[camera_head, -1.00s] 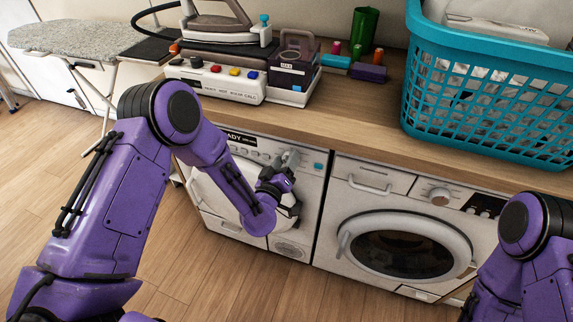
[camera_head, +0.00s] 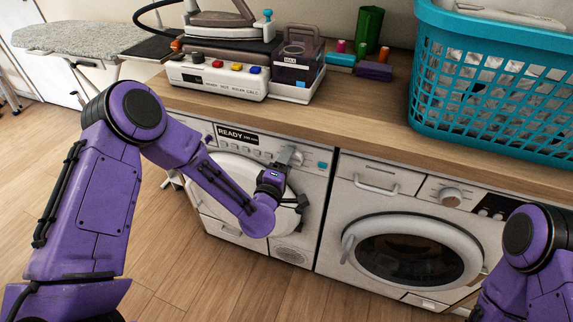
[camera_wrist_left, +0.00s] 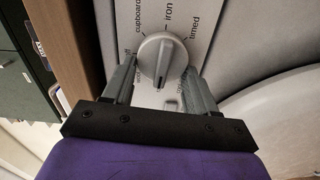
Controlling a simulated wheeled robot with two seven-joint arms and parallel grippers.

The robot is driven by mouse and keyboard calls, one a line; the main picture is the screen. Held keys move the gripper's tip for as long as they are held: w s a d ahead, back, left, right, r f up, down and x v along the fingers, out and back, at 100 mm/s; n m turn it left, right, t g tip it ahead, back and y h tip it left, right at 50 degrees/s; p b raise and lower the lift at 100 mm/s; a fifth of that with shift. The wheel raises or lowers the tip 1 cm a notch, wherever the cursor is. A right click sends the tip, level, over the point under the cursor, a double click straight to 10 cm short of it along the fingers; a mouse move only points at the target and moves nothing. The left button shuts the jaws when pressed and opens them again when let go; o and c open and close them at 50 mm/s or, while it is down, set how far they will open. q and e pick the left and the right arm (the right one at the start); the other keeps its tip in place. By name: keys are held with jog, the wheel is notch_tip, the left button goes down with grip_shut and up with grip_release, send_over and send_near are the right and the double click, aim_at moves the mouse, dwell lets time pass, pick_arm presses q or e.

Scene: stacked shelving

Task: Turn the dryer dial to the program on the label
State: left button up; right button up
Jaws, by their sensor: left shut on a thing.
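The dryer (camera_head: 232,193) is the left white machine under the counter, with a display reading READY. Its round grey dial (camera_wrist_left: 162,57) shows in the left wrist view, with the words cupboard, iron and timed printed around it. The dial's ridge runs nearly up and down in that view; which end is the pointer I cannot tell. My left gripper (camera_wrist_left: 158,68) is shut on the dial, one finger on each side. In the head view the left gripper (camera_head: 288,160) hides most of the dial. My right gripper is out of view. No readable program label shows.
A washer (camera_head: 415,195) stands right of the dryer. On the wooden counter (camera_head: 330,118) are an iron station (camera_head: 217,80), several thread spools, a green cup (camera_head: 369,30) and a blue basket (camera_head: 480,120). An ironing board (camera_head: 80,38) stands at the left.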

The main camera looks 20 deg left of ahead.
pick_arm(q)
jog(key=shift+f+n, duration=0.1)
jog(key=shift+n, duration=0.4)
jog(key=o, duration=1)
jog(key=shift+o, duration=0.2)
jog(key=s+b, duration=0.2)
jog(key=s, duration=0.8)
jog(key=shift+s+a, duration=0.2)
jog(key=shift+s, duration=0.1)
